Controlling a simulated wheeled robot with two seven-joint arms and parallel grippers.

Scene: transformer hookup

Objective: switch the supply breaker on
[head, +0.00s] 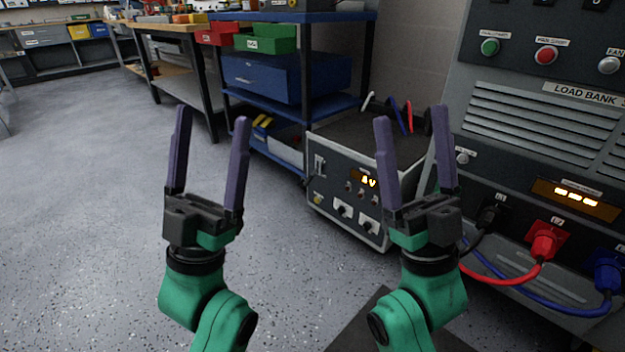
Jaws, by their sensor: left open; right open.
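The supply unit is a grey box with a dark front panel (334,190), standing low in the middle of the head view. A small pale switch block, likely the breaker (319,165), sits at the panel's upper left; its lever position is too small to read. An amber display (370,182) on the panel is lit. My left gripper (212,115) is open and empty, left of the unit and apart from it. My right gripper (410,114) is open and empty; its fingers hide the unit's right part.
The load bank (540,130) stands at the right, with black, red (543,245) and blue (607,275) plugs and cables looping low. A blue shelf (290,80) and a workbench (165,35) stand behind. The floor (80,200) at the left is clear.

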